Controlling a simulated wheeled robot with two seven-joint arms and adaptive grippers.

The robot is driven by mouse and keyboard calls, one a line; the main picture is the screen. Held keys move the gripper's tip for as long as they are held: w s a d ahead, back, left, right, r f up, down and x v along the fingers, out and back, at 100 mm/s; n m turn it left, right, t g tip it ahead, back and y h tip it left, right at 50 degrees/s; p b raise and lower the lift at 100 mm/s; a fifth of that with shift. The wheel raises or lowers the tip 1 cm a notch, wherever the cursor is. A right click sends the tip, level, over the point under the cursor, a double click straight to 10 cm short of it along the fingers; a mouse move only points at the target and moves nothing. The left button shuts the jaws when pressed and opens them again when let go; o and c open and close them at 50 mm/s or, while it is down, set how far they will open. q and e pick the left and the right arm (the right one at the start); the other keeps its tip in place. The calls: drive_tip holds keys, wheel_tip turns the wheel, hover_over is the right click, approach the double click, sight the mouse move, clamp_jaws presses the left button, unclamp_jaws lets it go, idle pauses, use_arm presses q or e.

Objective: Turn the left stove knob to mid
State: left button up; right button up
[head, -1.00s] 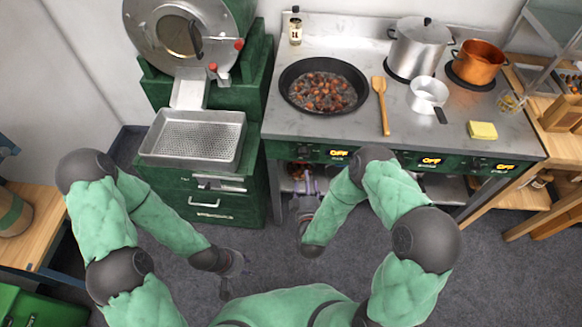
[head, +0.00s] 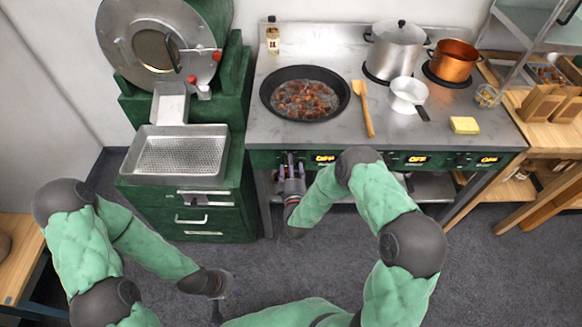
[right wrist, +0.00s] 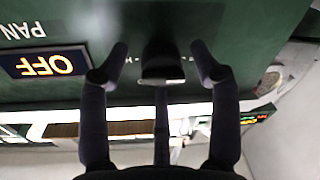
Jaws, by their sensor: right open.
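The left stove knob (right wrist: 162,62) is a dark knob on the green front panel (right wrist: 215,20), seen upside down in the right wrist view. The lit display beside it (right wrist: 45,64) reads OFF under the label PAN. My right gripper (right wrist: 160,58) is open, with a finger on each side of the knob and a third finger below it in the picture. I see no clear contact. In the head view my right gripper (head: 290,167) is at the panel's left end and hides the knob. My left gripper (head: 224,287) hangs low over the floor; its jaws are unclear.
A pan of chestnuts (head: 305,97), a wooden spatula (head: 362,105), a steel pot (head: 397,47) and a copper pot (head: 454,60) are on the stovetop. A green cabinet with a perforated tray (head: 178,155) stands to the left. Other displays on the panel read OFF.

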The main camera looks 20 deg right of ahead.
drive_tip(key=shift+w, duration=0.2)
drive_tip(key=c, duration=1.1)
drive_tip(key=shift+s, duration=0.1)
drive_tip(key=shift+c, duration=0.2)
